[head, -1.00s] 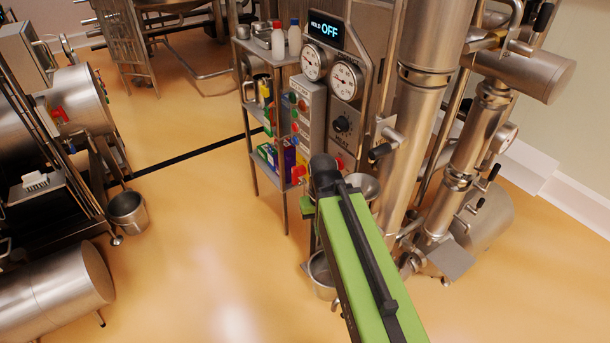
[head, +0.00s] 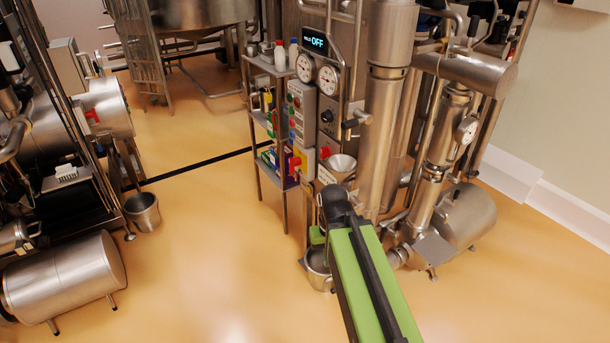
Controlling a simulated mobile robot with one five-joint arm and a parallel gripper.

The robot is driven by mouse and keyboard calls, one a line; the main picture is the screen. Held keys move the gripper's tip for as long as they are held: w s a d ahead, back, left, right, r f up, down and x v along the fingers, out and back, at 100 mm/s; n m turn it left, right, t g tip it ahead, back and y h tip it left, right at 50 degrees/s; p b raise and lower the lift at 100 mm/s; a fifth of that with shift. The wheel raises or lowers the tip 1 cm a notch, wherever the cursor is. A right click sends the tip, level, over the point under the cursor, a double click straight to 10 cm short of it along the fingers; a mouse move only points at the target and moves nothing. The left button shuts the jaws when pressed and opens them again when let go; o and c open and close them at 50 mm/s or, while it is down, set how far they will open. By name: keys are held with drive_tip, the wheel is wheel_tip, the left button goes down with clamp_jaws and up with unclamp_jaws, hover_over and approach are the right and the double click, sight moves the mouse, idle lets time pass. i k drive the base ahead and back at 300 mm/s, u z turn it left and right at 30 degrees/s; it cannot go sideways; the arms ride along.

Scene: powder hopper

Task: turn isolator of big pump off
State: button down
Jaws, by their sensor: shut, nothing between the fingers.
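A red switch handle (head: 92,116) sits on the steel motor-like cylinder (head: 108,104) at the left. I cannot tell which belongs to the big pump, nor which way the handles are turned. A large steel cylinder (head: 65,278) lies at the lower left. My green and black arm reaches up from the bottom, right of centre. Its fingers are hidden behind the arm, so my gripper does not show.
A shelf rack (head: 285,196) with bottles and boxes stands at centre beside a panel with gauges and an OFF display (head: 315,41). Steel pipes and a cylinder (head: 467,216) stand right. Floor (head: 210,220) between left machinery and rack is clear.

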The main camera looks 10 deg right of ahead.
sight(294, 163)
drive_tip(key=u, duration=0.2)
drive_tip(key=i, duration=0.85)
drive_tip(key=z, duration=0.15)
drive_tip(key=k, duration=1.15)
drive_tip(key=u, duration=1)
drive_tip(key=i, duration=1.5)
drive_tip(key=u, duration=0.35)
